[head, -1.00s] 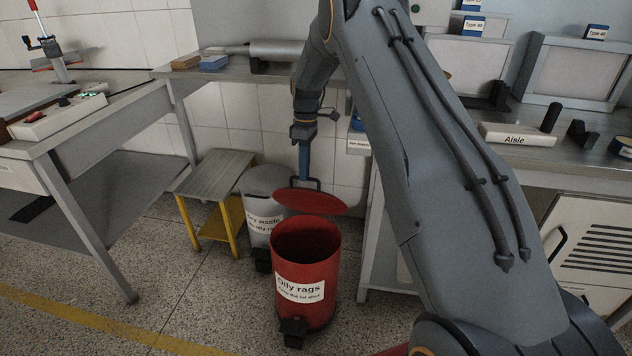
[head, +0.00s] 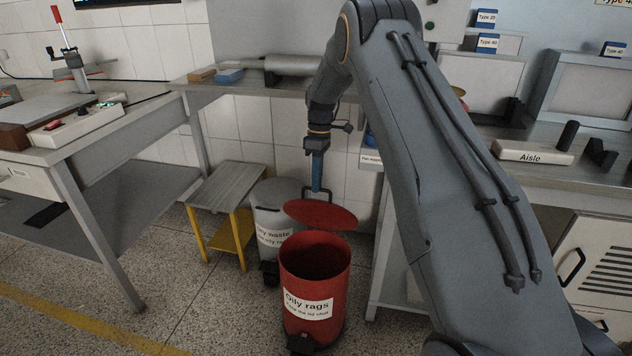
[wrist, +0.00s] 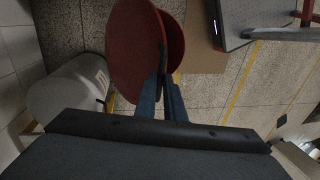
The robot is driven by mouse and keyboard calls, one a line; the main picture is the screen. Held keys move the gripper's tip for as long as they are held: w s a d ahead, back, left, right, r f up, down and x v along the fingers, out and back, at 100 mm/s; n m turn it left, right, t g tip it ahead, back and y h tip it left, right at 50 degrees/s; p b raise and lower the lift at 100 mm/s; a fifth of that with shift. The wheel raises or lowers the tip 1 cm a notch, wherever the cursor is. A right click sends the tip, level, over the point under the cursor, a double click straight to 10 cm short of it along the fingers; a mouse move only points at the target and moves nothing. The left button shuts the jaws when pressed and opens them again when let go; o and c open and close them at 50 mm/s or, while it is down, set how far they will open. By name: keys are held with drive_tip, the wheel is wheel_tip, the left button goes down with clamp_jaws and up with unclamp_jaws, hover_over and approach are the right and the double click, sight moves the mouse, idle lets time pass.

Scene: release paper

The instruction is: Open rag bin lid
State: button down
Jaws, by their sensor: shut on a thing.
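The red oily rags bin (head: 315,290) stands on the floor with its mouth uncovered and its dark inside showing. Its red round lid (head: 322,215) is raised and tilted above the bin's back rim. My gripper (head: 316,188) is at the lid's handle, behind and above the bin, with its blue fingers pointing down. In the wrist view the fingers (wrist: 162,90) are closed together at the lid's handle. The lid (wrist: 136,45) shows there with a second red round shape beside it.
A grey dry waste bin (head: 277,212) stands behind the red bin to the left. A low stool with yellow legs (head: 228,195) is next to it. Workbenches stand left and right. The floor at front left is open, with a yellow line (head: 90,322).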

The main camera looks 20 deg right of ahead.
drive_tip(key=shift+d+f, duration=0.1)
drive_tip(key=shift+f, duration=0.25)
